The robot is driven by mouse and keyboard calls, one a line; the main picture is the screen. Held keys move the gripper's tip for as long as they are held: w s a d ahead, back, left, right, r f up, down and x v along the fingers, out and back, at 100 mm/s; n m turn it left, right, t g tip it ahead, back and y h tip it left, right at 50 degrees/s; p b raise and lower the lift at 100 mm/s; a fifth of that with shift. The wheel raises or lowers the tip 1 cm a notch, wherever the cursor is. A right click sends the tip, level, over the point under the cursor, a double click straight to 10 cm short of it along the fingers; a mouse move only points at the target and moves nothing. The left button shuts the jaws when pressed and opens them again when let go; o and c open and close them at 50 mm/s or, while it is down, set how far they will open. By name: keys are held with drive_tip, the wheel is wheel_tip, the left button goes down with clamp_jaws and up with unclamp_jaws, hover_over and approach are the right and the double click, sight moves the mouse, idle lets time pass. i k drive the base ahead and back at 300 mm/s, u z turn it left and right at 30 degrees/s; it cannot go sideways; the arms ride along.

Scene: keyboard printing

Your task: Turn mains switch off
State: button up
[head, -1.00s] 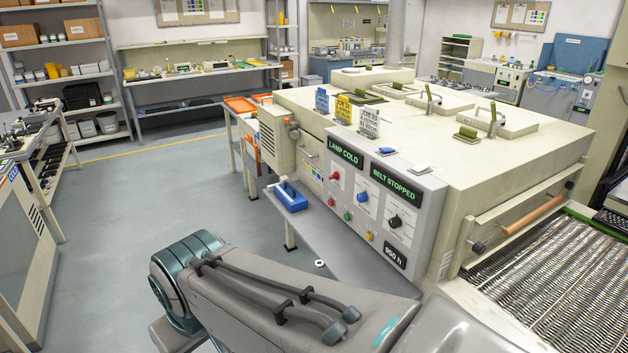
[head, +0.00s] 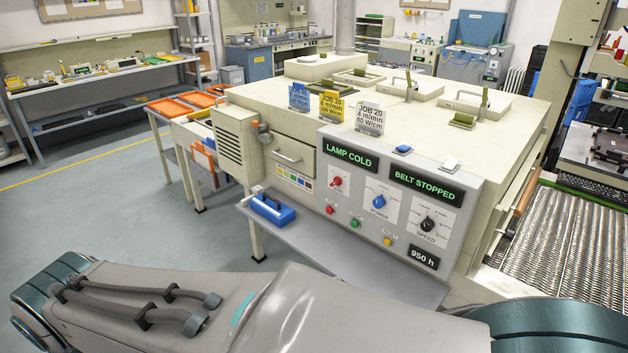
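The machine's grey control panel (head: 385,205) is in the middle of the head view. Its displays read "LAMP COLD" (head: 350,155) and "BELT STOPPED" (head: 426,185). A red-tipped toggle (head: 337,182) sits below the left display. A blue power knob (head: 379,201) and a black speed knob (head: 427,224) are to its right. A grey fitting with an orange top (head: 262,133) is on the machine's left end. The switch labels are too small to read, so I cannot tell which is the mains switch. My arm crosses the bottom; my gripper is out of view.
A narrow grey shelf (head: 340,265) juts out below the panel, with a blue tool or box (head: 272,209) on its left end. A mesh conveyor belt (head: 560,240) is at the right. Orange trays (head: 170,107) stand at the left. Open floor (head: 110,215) lies to the left.

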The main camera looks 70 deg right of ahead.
sight(336, 181)
drive_tip(key=z, duration=0.7)
drive_tip(key=i, duration=0.85)
drive_tip(key=z, duration=1.2)
drive_tip(key=i, duration=0.2)
drive_tip(key=z, duration=0.15)
